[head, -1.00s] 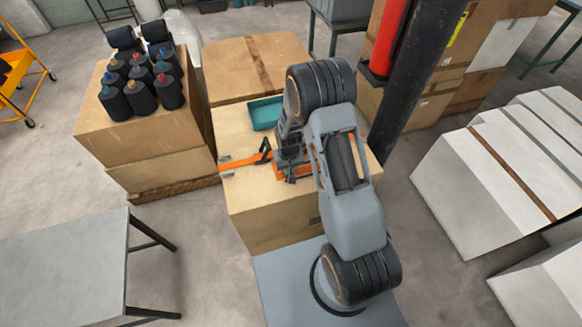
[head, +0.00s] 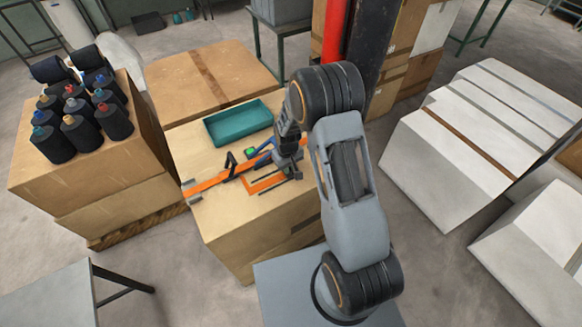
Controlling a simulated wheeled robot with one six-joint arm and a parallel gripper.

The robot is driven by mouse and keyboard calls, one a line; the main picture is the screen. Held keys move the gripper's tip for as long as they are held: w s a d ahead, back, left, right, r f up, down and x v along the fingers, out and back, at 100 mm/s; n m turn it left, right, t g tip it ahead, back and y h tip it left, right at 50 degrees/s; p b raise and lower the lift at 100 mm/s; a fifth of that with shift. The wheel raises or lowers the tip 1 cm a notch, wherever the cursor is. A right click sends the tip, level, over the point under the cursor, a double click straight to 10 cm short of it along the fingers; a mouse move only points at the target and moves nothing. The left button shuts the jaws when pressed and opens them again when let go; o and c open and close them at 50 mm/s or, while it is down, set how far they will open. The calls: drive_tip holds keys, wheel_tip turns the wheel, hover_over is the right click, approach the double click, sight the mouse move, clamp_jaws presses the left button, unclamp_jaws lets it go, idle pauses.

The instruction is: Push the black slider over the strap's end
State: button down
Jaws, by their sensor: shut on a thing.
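The orange strap (head: 205,184) lies across the light wooden box top, running from its left edge up to the right towards my gripper. A black upright piece (head: 230,166) stands at the strap, left of my gripper; it looks like a clamp. My gripper (head: 289,172) points down over the right part of the box top. It is shut on what seems to be the black slider, mostly hidden by the jaws. A bit of orange shows just right of the gripper. The strap's end and the slider's exact fit on it cannot be made out.
A teal tray (head: 238,124) sits behind the strap. A blue piece (head: 262,149), a small green piece (head: 250,153) and a flat orange frame (head: 266,183) lie close to my gripper. Black bottles (head: 80,125) stand on cartons at left. White blocks (head: 480,130) stand at right.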

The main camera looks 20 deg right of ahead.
drive_tip(key=shift+d, duration=0.1)
drive_tip(key=c, duration=1.2)
unclamp_jaws()
drive_tip(key=shift+w+d, duration=0.15)
drive_tip(key=shift+d, duration=0.05)
drive_tip(key=shift+a, duration=0.1)
drive_tip(key=shift+r, duration=0.1)
wheel_tip(320, 180, up, 14)
drive_tip(key=b, duration=0.1)
drive_tip(key=shift+f, duration=0.2)
drive_tip(key=s+r+m+t, duration=0.1)
drive_tip(key=s+r+t, duration=0.1)
drive_tip(key=s+r, duration=0.4)
drive_tip(key=s+d+r+m+t, duration=0.1)
drive_tip(key=s+r, duration=0.5)
drive_tip(key=s, duration=0.6)
drive_tip(key=shift+s+r+m+t, duration=0.35)
drive_tip(key=shift+m+t, duration=0.05)
drive_tip(key=shift+t, duration=0.3)
